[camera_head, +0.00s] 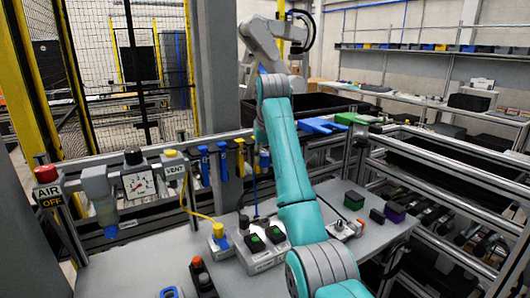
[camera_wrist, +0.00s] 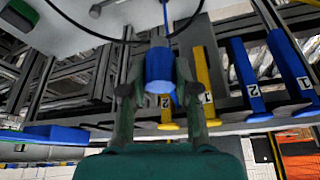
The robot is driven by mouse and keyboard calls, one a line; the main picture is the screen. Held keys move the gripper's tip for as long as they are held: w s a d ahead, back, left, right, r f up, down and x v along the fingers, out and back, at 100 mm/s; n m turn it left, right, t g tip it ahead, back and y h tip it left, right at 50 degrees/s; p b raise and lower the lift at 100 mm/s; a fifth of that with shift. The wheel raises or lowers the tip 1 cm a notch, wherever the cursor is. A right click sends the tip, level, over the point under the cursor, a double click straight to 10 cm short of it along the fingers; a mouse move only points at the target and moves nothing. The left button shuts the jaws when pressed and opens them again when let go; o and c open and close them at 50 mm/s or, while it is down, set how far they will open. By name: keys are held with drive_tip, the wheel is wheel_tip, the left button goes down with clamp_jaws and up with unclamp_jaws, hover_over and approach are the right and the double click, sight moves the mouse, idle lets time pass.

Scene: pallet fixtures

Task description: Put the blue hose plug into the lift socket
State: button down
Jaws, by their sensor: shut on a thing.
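In the wrist view my gripper (camera_wrist: 155,92) is shut on the blue hose plug (camera_wrist: 159,66), a short blue cylinder between the two dark green fingers. A thin blue hose runs from the plug to the top of that view. In the head view a blue hose (camera_head: 254,185) rises from the bench beside my teal arm; the gripper itself cannot be made out there. Numbered blue bars (camera_wrist: 246,75) and a yellow bar (camera_wrist: 205,82) lie to the right of the plug in the wrist view. I cannot tell which part is the lift socket.
The grey bench (camera_head: 130,268) carries a button box (camera_head: 262,250) with green buttons and a small box with a yellow hose (camera_head: 207,215). Blue and yellow handles (camera_head: 222,160) hang along the rail behind. A gauge (camera_head: 139,184) stands left. Metal rails (camera_head: 450,190) stand right.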

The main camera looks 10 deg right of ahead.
drive_tip(key=shift+s+f, duration=0.1)
drive_tip(key=shift+f, duration=8.45)
drive_tip(key=shift+f, duration=1.45)
drive_tip(key=c, duration=0.8)
unclamp_jaws()
drive_tip(key=shift+o, duration=0.2)
drive_tip(key=shift+r, duration=0.15)
